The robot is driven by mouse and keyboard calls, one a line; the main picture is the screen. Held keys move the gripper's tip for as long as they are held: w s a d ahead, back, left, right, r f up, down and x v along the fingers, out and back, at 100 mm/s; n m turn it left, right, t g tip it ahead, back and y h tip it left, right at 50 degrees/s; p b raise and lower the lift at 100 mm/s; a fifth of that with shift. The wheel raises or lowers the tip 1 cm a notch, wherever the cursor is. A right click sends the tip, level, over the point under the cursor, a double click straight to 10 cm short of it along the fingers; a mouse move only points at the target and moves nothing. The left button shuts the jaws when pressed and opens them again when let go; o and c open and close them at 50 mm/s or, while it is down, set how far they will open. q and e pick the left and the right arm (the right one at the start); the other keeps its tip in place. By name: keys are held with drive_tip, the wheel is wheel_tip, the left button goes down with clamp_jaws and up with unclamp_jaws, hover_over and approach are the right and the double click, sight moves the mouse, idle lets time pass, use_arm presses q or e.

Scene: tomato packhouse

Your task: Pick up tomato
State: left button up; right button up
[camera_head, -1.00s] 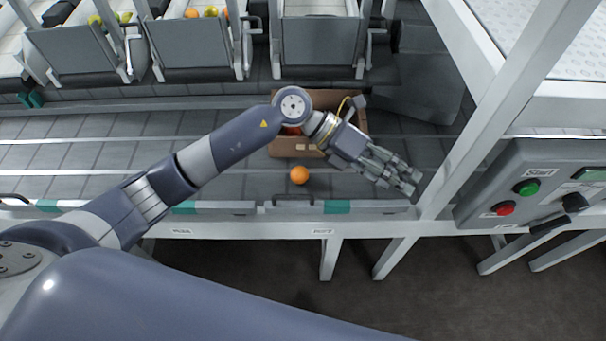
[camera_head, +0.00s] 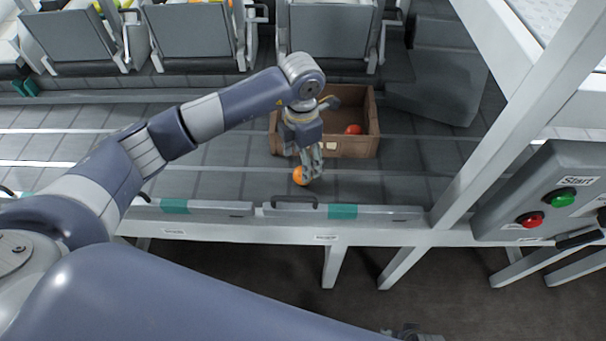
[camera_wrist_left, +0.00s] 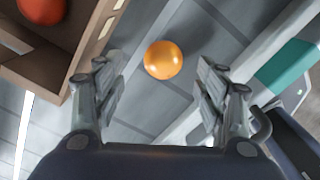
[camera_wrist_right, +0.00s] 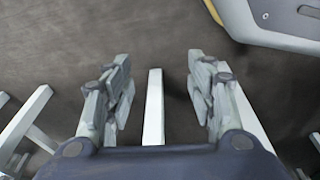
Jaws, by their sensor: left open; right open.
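An orange tomato (camera_head: 299,176) lies on the grey belt in front of the cardboard box. My left gripper (camera_head: 309,172) points down at it, and its fingers partly cover it in the head view. In the left wrist view the tomato (camera_wrist_left: 163,60) sits ahead, between the lines of the open fingers (camera_wrist_left: 160,90), with a gap on both sides. The fingers are not seen touching it. My right gripper (camera_wrist_right: 160,95) is open and empty over the dark floor; only a small part shows at the bottom of the head view.
A cardboard box (camera_head: 352,146) with a red tomato (camera_head: 353,129) inside stands just behind. A rail with a handle (camera_head: 293,201) runs along the belt's front edge. A control panel with a green button (camera_head: 563,195) and a post stand at right. The belt at left is clear.

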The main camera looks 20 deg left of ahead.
use_arm(q)
drive_tip(key=f, duration=0.4)
drive_tip(key=shift+s+d+f, duration=0.15)
drive_tip(key=shift+d+f, duration=0.05)
drive_tip(key=shift+d, duration=0.05)
drive_tip(key=shift+f, duration=0.3)
drive_tip(key=c, duration=0.9)
use_arm(e)
drive_tip(key=shift+w+r, duration=0.4)
drive_tip(key=shift+r, duration=0.35)
